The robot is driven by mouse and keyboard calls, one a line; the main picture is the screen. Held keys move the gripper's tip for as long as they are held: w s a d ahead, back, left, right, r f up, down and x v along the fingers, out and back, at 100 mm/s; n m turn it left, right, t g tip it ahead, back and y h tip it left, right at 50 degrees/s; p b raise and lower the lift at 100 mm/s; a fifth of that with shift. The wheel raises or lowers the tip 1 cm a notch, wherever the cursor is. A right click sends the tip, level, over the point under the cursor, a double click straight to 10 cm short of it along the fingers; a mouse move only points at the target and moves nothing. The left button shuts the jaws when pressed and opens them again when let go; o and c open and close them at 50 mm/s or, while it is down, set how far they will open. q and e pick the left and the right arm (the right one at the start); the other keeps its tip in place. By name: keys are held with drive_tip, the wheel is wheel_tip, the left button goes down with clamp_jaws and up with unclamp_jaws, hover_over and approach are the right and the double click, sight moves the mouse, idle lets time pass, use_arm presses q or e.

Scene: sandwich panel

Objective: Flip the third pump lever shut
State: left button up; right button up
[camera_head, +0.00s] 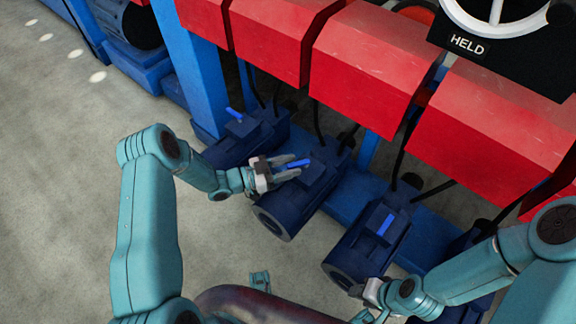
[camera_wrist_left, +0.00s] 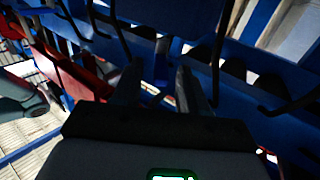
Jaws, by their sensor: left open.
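A row of dark blue pumps with bright blue levers runs under the red housings in the head view. My left gripper (camera_head: 296,166) is open at the middle pump (camera_head: 290,205), with its fingertips close to that pump's lever (camera_head: 299,163). I cannot tell whether they touch. In the wrist view, the two dark fingers (camera_wrist_left: 158,88) stand apart, with a bit of blue between them. Other levers show on the pump to the left (camera_head: 234,115) and the pump to the right (camera_head: 385,224). Which pump counts as third is unclear. My right gripper (camera_head: 370,314) is low, near the right pump's front end.
Red housings (camera_head: 365,65) overhang the pumps, with black hoses (camera_head: 402,140) running down between them. A blue post (camera_head: 199,80) stands at the left. The grey floor (camera_head: 60,200) at left is clear.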

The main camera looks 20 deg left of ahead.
sight(304, 165)
use_arm(q)
clamp_jaws()
drive_tip(key=shift+s+d+t, duration=0.1)
drive_tip(key=shift+t, duration=0.2)
drive_tip(key=shift+s+d+r+n+t+y+p, duration=0.1)
drive_tip(key=shift+s+d+n+t+y+p, duration=0.15)
drive_tip(key=shift+n+t+y+p, duration=0.25)
drive_tip(key=shift+s+d+n+t+y+p, duration=0.15)
drive_tip(key=shift+d+n+t+y+p, duration=0.1)
drive_tip(key=shift+n+t+y, duration=0.45)
drive_tip(key=shift+s+d+n+t+y+p, duration=0.15)
drive_tip(key=shift+d+n+t+y+p, duration=0.1)
drive_tip(key=shift+n+t+y, duration=0.55)
drive_tip(key=shift+s+d+n+t+y+p, duration=0.1)
drive_tip(key=shift+d+n+t+y+p, duration=0.15)
drive_tip(key=shift+n+y, duration=0.55)
drive_tip(key=shift+s+d+n+t+y+p, duration=0.2)
drive_tip(key=shift+n+t+y, duration=0.25)
drive_tip(key=shift+y, duration=0.75)
unclamp_jaws()
